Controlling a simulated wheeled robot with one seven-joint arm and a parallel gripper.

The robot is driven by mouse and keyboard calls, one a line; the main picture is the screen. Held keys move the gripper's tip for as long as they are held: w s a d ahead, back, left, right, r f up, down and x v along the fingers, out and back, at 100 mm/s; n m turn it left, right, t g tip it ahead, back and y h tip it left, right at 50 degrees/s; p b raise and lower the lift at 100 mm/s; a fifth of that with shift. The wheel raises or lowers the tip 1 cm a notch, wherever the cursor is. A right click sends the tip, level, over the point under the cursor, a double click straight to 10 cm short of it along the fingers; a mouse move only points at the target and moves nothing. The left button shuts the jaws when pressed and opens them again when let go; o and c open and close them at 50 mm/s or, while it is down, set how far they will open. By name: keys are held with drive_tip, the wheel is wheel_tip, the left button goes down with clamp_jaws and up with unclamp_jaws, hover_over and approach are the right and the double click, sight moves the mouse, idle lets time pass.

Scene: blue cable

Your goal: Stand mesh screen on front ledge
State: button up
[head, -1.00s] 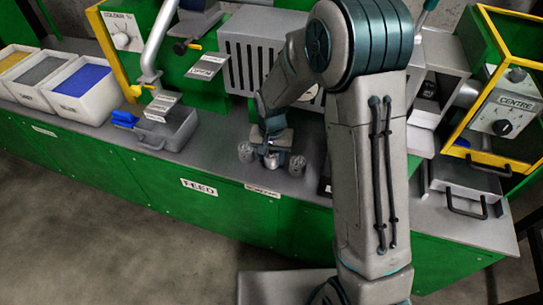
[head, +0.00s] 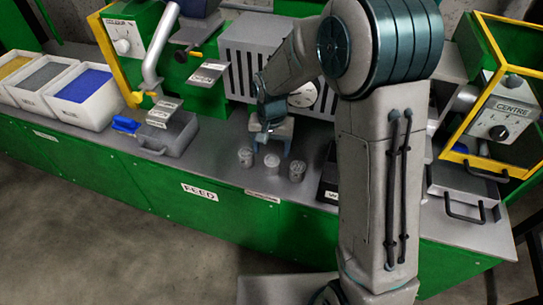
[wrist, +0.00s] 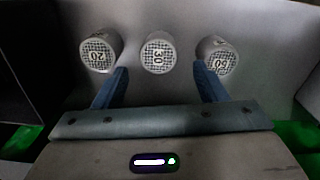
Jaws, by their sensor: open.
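Three small grey cylinders with mesh faces stand in a row on the grey bench top. In the head view they are the left mesh screen (head: 245,157), the middle mesh screen (head: 271,166) and the right mesh screen (head: 297,171). In the wrist view the left one (wrist: 100,52) reads 20, the middle one (wrist: 159,54) reads 30, and the right one (wrist: 217,56) has a rotated number, perhaps 20. My gripper (wrist: 161,70) is open and empty, its blue fingers pointing toward the row, with the middle screen centred in the gap. It also shows behind the row in the head view (head: 272,143).
The bench front edge carries a FEED label (head: 199,192) and a smaller unreadable label (head: 262,195). A grey tray (head: 168,138) with a blue scoop (head: 124,124) lies left. A dark box (head: 328,180) stands right of the screens, partly behind my arm. A slatted grey machine (head: 250,60) stands behind.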

sight(271, 160)
wheel_tip(271, 160, up, 6)
drive_tip(key=f, duration=0.1)
drive_tip(key=s+d+r+n+t, duration=0.1)
drive_tip(key=s+d+r, duration=0.7)
drive_tip(key=s+d, duration=0.15)
drive_tip(key=s+d+n, duration=0.1)
drive_tip(key=s+d, duration=0.3)
drive_tip(key=s, duration=0.6)
drive_tip(key=shift+r+t+p, duration=0.2)
drive_tip(key=shift+t+p, duration=0.1)
drive_tip(key=shift+t, duration=0.1)
drive_tip(key=shift+d, duration=0.1)
